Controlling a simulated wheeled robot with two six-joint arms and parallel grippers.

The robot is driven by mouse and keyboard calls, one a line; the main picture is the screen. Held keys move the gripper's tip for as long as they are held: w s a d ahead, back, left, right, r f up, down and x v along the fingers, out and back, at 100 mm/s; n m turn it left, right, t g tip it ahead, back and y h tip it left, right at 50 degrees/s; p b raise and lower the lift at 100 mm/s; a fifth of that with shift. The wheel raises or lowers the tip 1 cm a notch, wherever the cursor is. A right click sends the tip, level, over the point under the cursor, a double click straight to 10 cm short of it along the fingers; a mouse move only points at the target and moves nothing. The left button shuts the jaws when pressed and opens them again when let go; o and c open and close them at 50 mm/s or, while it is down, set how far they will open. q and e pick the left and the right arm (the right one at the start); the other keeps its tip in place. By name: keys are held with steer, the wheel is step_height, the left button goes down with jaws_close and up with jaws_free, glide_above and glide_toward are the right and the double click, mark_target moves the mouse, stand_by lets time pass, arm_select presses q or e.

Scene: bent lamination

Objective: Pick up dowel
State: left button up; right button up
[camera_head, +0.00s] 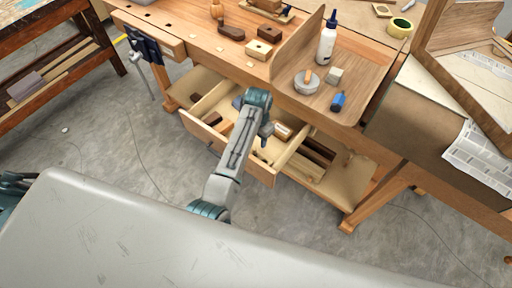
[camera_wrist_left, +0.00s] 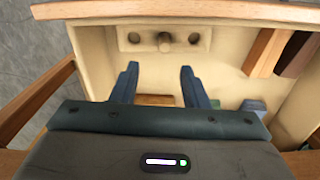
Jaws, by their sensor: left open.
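My left gripper (camera_head: 264,140) reaches down over the open drawer (camera_head: 208,142) under the workbench. In the left wrist view its two blue fingers (camera_wrist_left: 160,80) are apart, with nothing held between them. Beyond the fingertips is a pale block (camera_wrist_left: 180,55) with a row of round holes. A short brown peg, which looks like the dowel (camera_wrist_left: 165,42), stands in the middle of this row, apart from the fingers. In the head view I cannot make out the dowel clearly. My right gripper is not seen.
Wood strips (camera_wrist_left: 285,50) lie at the right, and a small orange-brown piece (camera_wrist_left: 155,100) shows between the fingers.

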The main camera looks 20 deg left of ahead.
mark_target(254, 153)
arm_select(q)
steer(key=shift+s+f, duration=0.3)
steer(key=shift+f, duration=0.6)
steer(key=f+p, duration=0.1)
steer(key=f, duration=0.1)
steer(key=a+f, duration=0.1)
steer(key=f, duration=0.2)
steer(key=shift+p, duration=0.4)
steer(key=shift+f, duration=0.45)
steer(key=shift+s, duration=0.1)
jaws_close()
